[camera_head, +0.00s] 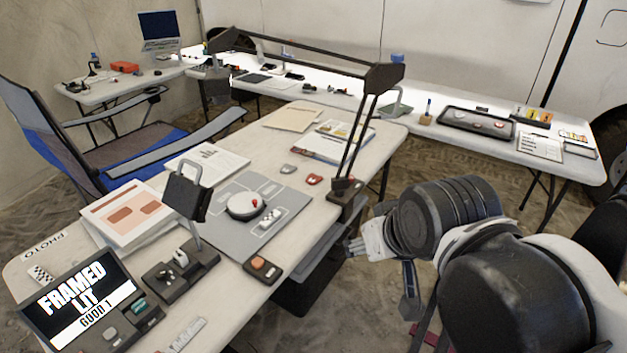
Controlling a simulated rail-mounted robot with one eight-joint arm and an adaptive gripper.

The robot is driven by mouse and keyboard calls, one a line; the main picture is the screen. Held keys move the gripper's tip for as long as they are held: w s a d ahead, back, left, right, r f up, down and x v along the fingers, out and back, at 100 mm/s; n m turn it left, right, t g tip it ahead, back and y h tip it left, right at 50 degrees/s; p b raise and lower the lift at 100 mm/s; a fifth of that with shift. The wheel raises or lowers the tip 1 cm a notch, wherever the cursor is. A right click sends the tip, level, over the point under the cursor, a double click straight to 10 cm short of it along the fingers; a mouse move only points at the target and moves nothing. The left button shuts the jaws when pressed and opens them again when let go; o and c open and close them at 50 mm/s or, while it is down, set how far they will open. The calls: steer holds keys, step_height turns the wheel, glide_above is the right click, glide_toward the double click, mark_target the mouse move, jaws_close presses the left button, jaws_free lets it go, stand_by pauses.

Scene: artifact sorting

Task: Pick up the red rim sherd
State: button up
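A small red piece (313,180), which looks like a sherd, lies flat on the near table (340,225) beside the lamp base. A grey piece (287,169) lies just left of it. My dark and white arm fills the lower right.
A lamp (345,178) with a long overhead bar rises beside the red piece. Papers and a book (333,142) lie behind. A grey mat (215,227), a stand (183,262) and a display (78,298) occupy the front. A back table holds a black tray (450,121).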

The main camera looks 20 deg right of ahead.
steer(key=o, duration=0.7)
steer(key=shift+o, duration=0.2)
